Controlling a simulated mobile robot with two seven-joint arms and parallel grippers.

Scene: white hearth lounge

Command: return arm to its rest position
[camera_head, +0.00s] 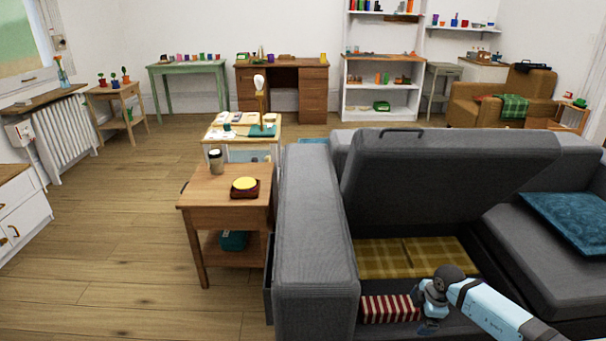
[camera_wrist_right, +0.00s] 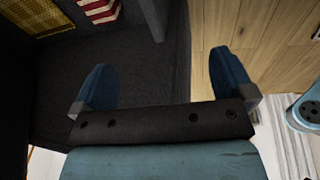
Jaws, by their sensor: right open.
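My right arm (camera_head: 495,308) comes in from the lower right in the head view. Its gripper (camera_head: 428,326) is low over the open storage of the grey sofa (camera_head: 315,215), near a red-and-white striped cloth (camera_head: 388,309). In the right wrist view the two blue fingers of the gripper (camera_wrist_right: 162,80) are wide apart with nothing between them. The striped cloth also shows in the wrist view (camera_wrist_right: 98,10), beyond the fingers and apart from them. My left gripper is not in view.
The sofa's lifted seat lid (camera_head: 445,180) stands raised behind the arm. Yellow plaid cloth (camera_head: 385,258) lies in the storage. A wooden side table (camera_head: 205,193) with a cup (camera_head: 216,161) stands left of the sofa. The wood floor (camera_head: 110,240) at left is free.

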